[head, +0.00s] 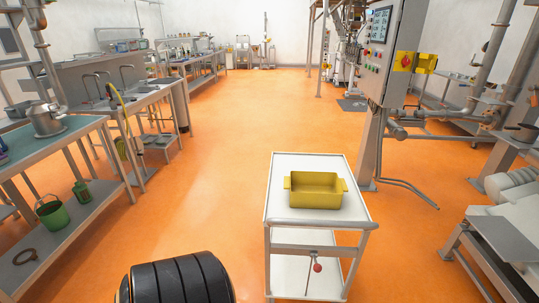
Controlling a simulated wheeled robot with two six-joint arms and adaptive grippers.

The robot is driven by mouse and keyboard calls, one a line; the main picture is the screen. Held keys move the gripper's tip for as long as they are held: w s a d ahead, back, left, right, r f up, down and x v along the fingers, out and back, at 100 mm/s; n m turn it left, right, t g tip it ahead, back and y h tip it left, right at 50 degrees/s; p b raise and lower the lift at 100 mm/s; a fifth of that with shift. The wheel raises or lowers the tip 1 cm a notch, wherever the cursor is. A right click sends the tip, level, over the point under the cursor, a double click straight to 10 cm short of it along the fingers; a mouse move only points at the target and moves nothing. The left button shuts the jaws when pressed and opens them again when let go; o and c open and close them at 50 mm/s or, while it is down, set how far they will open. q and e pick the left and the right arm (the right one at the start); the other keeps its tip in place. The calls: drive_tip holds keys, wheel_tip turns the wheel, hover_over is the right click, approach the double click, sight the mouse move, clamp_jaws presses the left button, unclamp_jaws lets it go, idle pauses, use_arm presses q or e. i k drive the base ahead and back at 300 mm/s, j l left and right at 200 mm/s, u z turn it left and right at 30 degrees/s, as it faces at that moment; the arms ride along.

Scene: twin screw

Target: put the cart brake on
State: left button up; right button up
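A white cart (350,208) with a top shelf and a lower shelf stands upright on the orange floor, right of the middle and close to me. A thin lever with a red ball knob (317,268) shows below the top shelf at the cart's near side; I take it for the brake lever. Whether the brake is on or off cannot be told from here. The cart's wheels are not visible. Neither of my grippers is in view.
A yellow bin (316,192) sits on the cart's top. A control cabinet (390,50) on a post stands behind it at the right. A bench (75,135) with a green bucket (54,215) below lines the left. The middle floor is clear.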

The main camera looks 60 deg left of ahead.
sight(317, 268)
drive_tip(key=u, duration=1.3)
